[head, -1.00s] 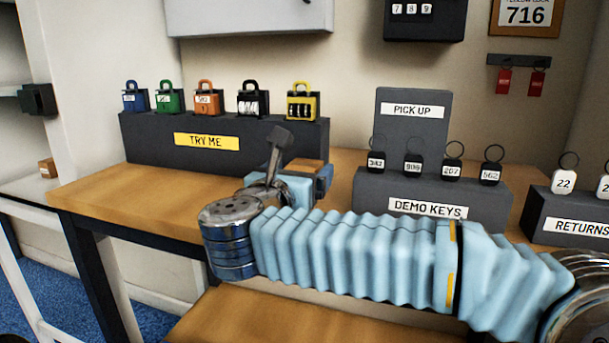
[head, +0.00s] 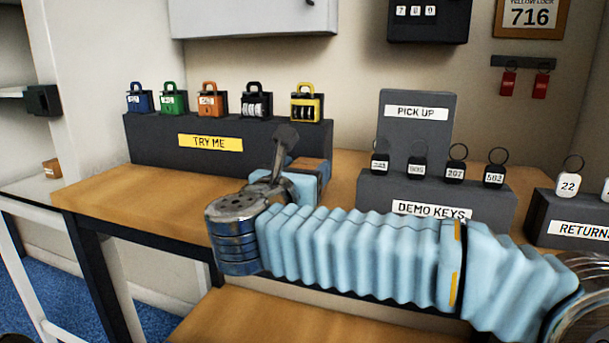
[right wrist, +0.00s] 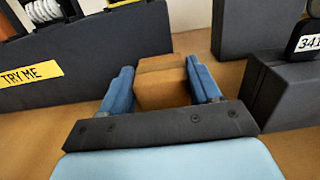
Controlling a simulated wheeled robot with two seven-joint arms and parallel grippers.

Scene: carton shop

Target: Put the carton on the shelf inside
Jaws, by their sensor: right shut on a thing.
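A small brown carton (right wrist: 161,84) sits between the two blue fingers of my right gripper (right wrist: 162,88) in the right wrist view. The gripper is shut on it. In the head view the carton's brown top (head: 307,164) shows at the end of my right gripper (head: 310,180), in front of the padlock stand. I cannot tell whether it touches the table. Another small brown carton (head: 52,168) lies on a white shelf (head: 35,188) at the far left. My left gripper is not in view.
The table (head: 130,195) carries a dark TRY ME stand (head: 160,150) with several padlocks close behind the carton. A DEMO KEYS stand (head: 375,190) is to its right, with a RETURNS box (head: 545,212) beyond. The table's left end is bare.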

